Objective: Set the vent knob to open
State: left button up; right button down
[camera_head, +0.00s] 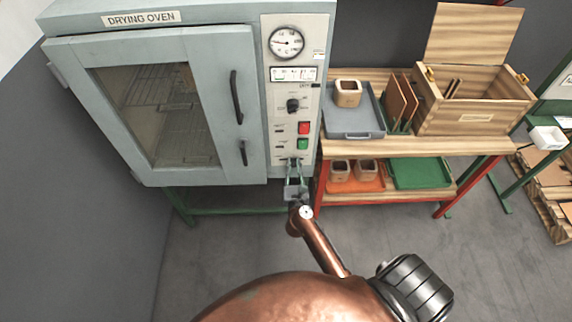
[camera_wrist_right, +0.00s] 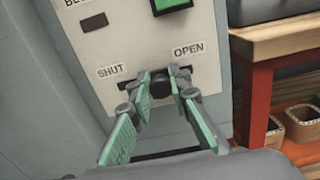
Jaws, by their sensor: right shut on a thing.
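The vent knob (camera_wrist_right: 160,86) is a small dark knob in a dark slot low on the oven's control panel (camera_wrist_right: 110,48). A SHUT label (camera_wrist_right: 111,71) is at the slot's left and an OPEN label (camera_wrist_right: 188,50) at its right. The knob sits between the two labels, away from the slot's left end. My right gripper (camera_wrist_right: 162,79) has its green fingers on both sides of the knob and is shut on it. In the head view my right gripper (camera_head: 297,168) reaches the panel's bottom and hides the knob. My left gripper is not in view.
The drying oven (camera_head: 150,100) has its door closed. A red button (camera_head: 304,128) and a green button (camera_head: 303,144) are above the slot. A wooden bench (camera_head: 400,147) with a grey tray (camera_head: 354,134) and a wooden box (camera_head: 478,117) stands close at the right.

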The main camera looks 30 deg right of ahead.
jog(key=shift+s+d, duration=0.35)
jog(key=shift+d, duration=0.2)
jog(key=shift+s+d, duration=0.3)
jog(key=shift+d, duration=0.25)
jog(key=c, duration=1.8)
grip_release()
jog(key=shift+s+d, duration=0.1)
jog(key=v, duration=1.2)
jog(key=shift+f, duration=0.15)
